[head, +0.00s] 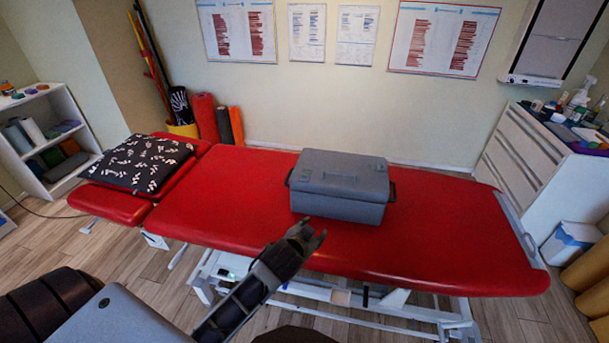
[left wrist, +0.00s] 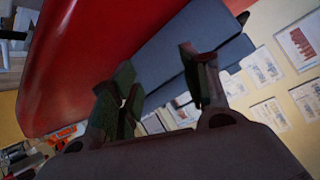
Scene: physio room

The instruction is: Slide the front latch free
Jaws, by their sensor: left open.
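A closed grey case (head: 340,185) with a lid sits upright on the red treatment table (head: 440,245). A dark handle shows at each side of the case. The front latch cannot be made out clearly in the head view. My left gripper (head: 312,232) is open and empty, just in front of the case's lower front-left corner. In the left wrist view the fingers (left wrist: 158,85) are apart, with the grey case (left wrist: 185,50) beyond them. I cannot tell whether a finger touches the case. My right gripper is not in view.
A black patterned cushion (head: 138,163) lies at the table's left end. The table top right of the case is clear. A white shelf (head: 40,135) stands at left and a white cabinet (head: 530,155) at right. Foam rollers (head: 205,118) stand against the back wall.

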